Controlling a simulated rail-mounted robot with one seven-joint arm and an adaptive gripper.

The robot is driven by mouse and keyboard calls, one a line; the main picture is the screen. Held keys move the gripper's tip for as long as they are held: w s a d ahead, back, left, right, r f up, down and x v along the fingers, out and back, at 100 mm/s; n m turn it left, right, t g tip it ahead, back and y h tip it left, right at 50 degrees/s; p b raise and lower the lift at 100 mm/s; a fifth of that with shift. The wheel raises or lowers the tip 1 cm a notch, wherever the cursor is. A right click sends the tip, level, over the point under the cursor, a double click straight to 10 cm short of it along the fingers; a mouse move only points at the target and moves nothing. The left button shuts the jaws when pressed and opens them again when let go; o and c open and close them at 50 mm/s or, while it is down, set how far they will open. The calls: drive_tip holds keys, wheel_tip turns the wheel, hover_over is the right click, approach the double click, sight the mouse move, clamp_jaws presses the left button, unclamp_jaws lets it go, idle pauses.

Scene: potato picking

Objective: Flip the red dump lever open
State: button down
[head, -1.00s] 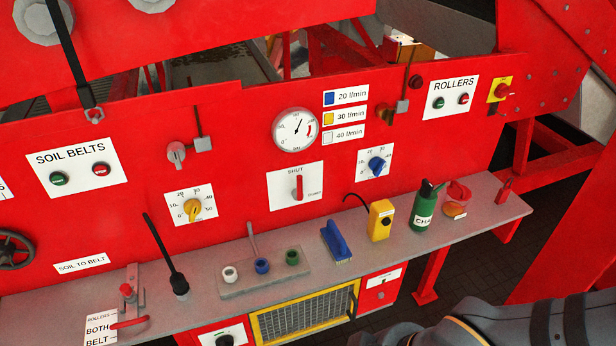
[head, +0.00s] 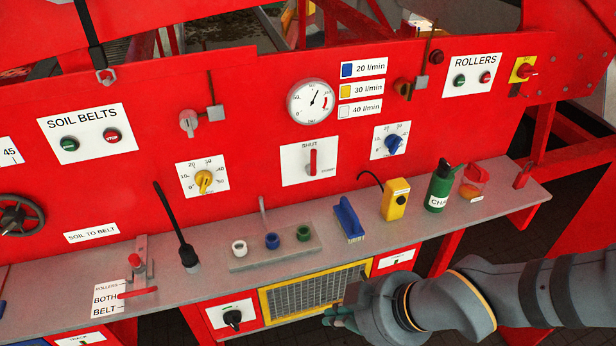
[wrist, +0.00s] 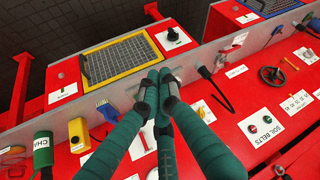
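The red dump lever (head: 313,162) stands upright on a white plate marked SHUT at the top and, in small print, apparently DUMP at the lower right. It is on the red panel below the round gauge. In the wrist view the plate shows beside my fingers, with the red lever (wrist: 144,140) on it. My gripper (head: 340,317) is at the bottom of the head view, low in front of the yellow-framed grille and well away from the lever. In the wrist view my dark green fingers (wrist: 157,84) come together at the tips, with nothing seen between them.
The grey shelf (head: 345,268) carries a blue brush (head: 348,218), a yellow box (head: 396,199), a green bottle (head: 440,186) and a row of small knobs. A black-handled lever (head: 178,228) sticks up at left. Yellow (head: 204,181) and blue (head: 393,145) dials flank the dump lever.

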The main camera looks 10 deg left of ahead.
sight(312, 162)
drive_tip(key=w+a+f+n+t+y+b, duration=0.1)
drive_tip(key=w+a+n+t+b, duration=0.2)
drive_tip(key=w+b, duration=0.5)
drive_tip(key=w+a+f+n+t+y+b, duration=0.1)
drive_tip(key=w+a+n+t+b, duration=0.3)
drive_tip(key=w+b, duration=0.4)
drive_tip(key=w+a+f+n+t+y+b, duration=0.1)
drive_tip(key=w+a+n+t+y+b, duration=0.2)
drive_tip(key=w, duration=1.3)
drive_tip(key=a+n+t+b, duration=0.1)
drive_tip(key=a+n+b, duration=0.1)
drive_tip(key=n+b, duration=0.1)
drive_tip(key=shift+a+b, duration=0.35)
drive_tip(key=shift+b, duration=0.55)
drive_tip(key=shift+w+a, duration=0.1)
drive_tip(key=shift+w, duration=0.1)
drive_tip(key=p+x, duration=0.4)
drive_tip(key=x, duration=0.6)
drive_tip(key=shift+w+r+p, duration=0.1)
drive_tip(key=shift+r+p, duration=0.05)
drive_tip(key=shift+p, duration=0.15)
drive_tip(key=d, duration=0.1)
drive_tip(key=w+d+p, duration=0.1)
drive_tip(key=d, duration=0.1)
drive_tip(key=shift+d, duration=0.5)
drive_tip(key=shift+d, duration=0.1)
